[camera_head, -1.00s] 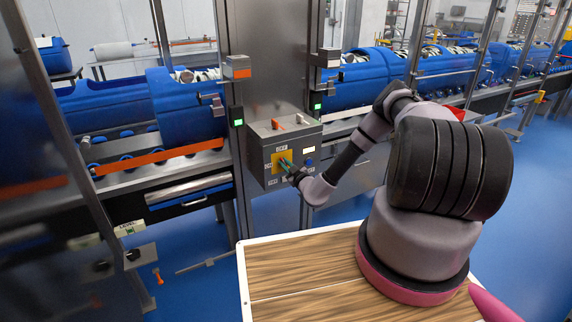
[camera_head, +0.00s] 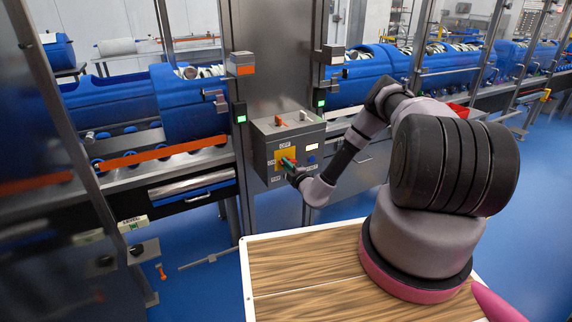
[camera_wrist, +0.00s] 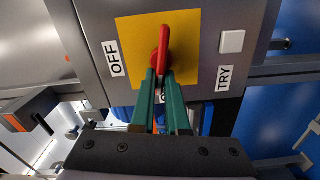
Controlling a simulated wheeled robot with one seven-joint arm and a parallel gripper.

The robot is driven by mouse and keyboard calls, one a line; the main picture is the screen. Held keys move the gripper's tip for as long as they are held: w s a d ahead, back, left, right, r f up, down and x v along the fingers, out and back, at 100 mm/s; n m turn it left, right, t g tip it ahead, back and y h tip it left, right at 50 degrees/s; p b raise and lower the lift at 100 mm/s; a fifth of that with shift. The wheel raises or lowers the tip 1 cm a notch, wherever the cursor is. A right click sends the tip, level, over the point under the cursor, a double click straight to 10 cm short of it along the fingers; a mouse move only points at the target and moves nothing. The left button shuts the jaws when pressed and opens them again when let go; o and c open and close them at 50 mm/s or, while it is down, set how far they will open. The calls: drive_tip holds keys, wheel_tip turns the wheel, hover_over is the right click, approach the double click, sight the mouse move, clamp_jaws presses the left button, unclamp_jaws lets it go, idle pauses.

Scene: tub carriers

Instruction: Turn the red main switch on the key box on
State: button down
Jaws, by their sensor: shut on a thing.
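The grey key box (camera_head: 262,160) is mounted on the steel post, and its front also shows in the wrist view (camera_wrist: 90,20). A yellow plate (camera_wrist: 189,25) on it carries the red main switch (camera_wrist: 164,42). The red handle stands nearly upright in the wrist picture, roughly square to the OFF label (camera_wrist: 115,58) at its left. My gripper (camera_wrist: 163,74) has its green fingers shut on the handle's lower end. Another label between the fingers is mostly hidden. In the head view, my gripper (camera_head: 289,163) is at the box front and the handle is too small to read.
A white button (camera_wrist: 231,42) and a TRY label (camera_wrist: 223,78) are right of the plate. An orange part (camera_head: 280,121) stands on the box top. Blue tub carriers (camera_head: 190,105) flank the post. A wood-topped surface (camera_head: 300,262) lies in front.

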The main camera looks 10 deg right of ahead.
drive_tip(key=shift+s+d+f+n, duration=0.15)
drive_tip(key=shift+f+n, duration=0.2)
drive_tip(key=shift+n, duration=0.65)
drive_tip(key=c, duration=0.9)
unclamp_jaws()
drive_tip(key=shift+r, duration=0.1)
drive_tip(key=v, duration=1)
drive_tip(key=shift+s, duration=0.3)
